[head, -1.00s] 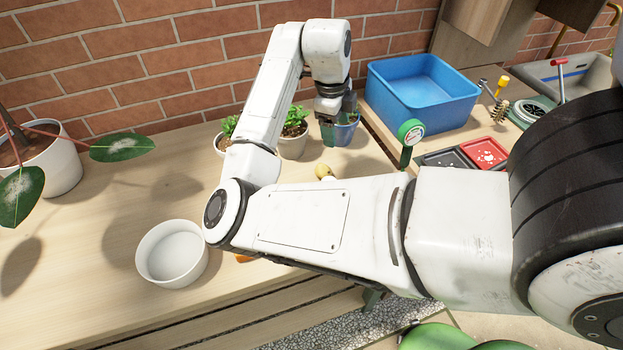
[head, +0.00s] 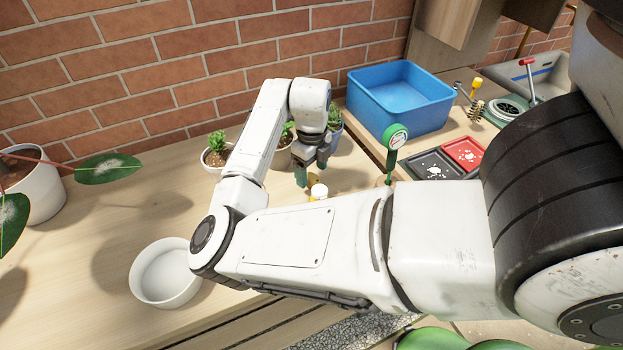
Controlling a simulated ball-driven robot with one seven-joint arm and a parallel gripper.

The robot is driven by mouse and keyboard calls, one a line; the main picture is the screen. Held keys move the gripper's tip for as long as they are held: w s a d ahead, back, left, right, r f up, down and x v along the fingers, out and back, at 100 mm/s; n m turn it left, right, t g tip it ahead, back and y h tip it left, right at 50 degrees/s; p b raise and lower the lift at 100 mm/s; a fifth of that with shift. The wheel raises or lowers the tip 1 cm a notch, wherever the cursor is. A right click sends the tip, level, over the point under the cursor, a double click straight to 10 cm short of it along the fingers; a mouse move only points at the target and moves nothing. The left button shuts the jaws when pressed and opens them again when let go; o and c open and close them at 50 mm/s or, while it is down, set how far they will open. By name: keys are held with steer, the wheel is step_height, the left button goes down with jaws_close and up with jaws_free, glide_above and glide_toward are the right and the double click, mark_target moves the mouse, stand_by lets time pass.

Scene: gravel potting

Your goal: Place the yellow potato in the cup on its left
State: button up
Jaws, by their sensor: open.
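A small yellow object (head: 313,179), which looks like the yellow potato, shows just beyond my forearm on the wooden table. It is mostly hidden. My gripper (head: 311,169) points down close above it, with its dark fingers apart. I cannot tell whether the fingers touch it. A white round cup or bowl (head: 160,287) stands upright on the table to the left, partly covered by my elbow. Its visible inside looks empty.
Potted plants (head: 216,153) line the back. A large-leaved plant (head: 38,195) is at far left.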

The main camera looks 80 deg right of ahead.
steer(key=shift+f, duration=1.15)
steer(key=c, duration=1.2)
steer(key=shift+r, duration=0.15)
